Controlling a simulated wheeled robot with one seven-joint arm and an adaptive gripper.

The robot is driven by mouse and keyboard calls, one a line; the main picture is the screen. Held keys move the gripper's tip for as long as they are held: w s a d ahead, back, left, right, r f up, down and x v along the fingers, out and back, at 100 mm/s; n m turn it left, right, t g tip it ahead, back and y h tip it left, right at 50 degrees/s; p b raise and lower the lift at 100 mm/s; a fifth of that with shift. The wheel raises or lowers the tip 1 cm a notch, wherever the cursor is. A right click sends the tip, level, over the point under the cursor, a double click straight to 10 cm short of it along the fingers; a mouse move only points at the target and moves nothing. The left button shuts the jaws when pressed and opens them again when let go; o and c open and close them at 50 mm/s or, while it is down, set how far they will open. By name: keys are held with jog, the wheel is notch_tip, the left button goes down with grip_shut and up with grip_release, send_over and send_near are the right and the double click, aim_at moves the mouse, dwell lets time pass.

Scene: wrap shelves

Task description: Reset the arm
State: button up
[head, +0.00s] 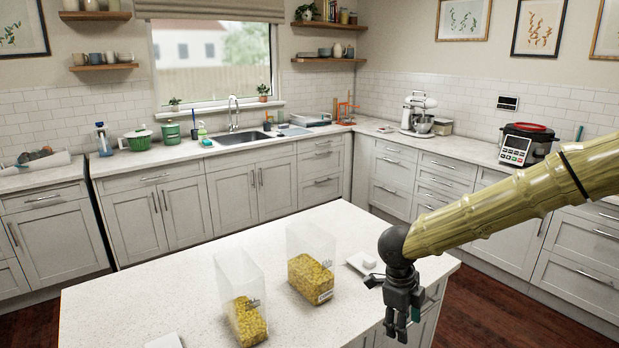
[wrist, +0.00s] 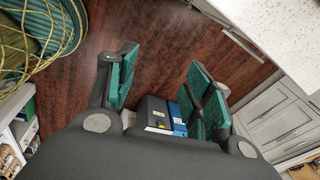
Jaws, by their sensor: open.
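My gripper (head: 398,322) hangs pointing down at the right end of the white island counter (head: 150,290), beside its edge. My yellow-green arm reaches in from the right. In the wrist view my gripper (wrist: 160,90) shows its two green-padded fingers spread apart with nothing held between them. Below it are the dark wood floor, a black box-like item (wrist: 155,115) and a blue one (wrist: 178,120).
Two clear containers with yellow pieces, one on the left (head: 248,322) and one on the right (head: 312,277), stand on the island. A small white item (head: 366,262) lies near its right edge. Cabinets and a counter (head: 270,142) line the walls behind.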

jog(key=s+d+f+n+t, duration=0.1)
jog(key=s+f+n, duration=0.4)
jog(key=f, duration=0.3)
jog(key=s+d+f+n+t+h, duration=0.1)
jog(key=s+f+n, duration=0.45)
jog(key=f, duration=0.35)
jog(key=s+d+f+n+t, duration=0.1)
jog(key=s+f+n, duration=0.45)
jog(key=f, duration=0.25)
jog(key=s+a+f+n+g+y, duration=0.1)
jog(key=s+f+n, duration=0.2)
jog(key=s, duration=0.8)
jog(key=s+a+f+n+g+y, duration=0.1)
jog(key=s+f+n+g+y, duration=0.1)
jog(key=s+f+n, duration=0.2)
jog(key=s+n, duration=0.3)
jog(key=s, duration=0.4)
jog(key=shift+s+a+f, duration=0.15)
jog(key=shift+s+a, duration=0.05)
jog(key=shift+a, duration=0.15)
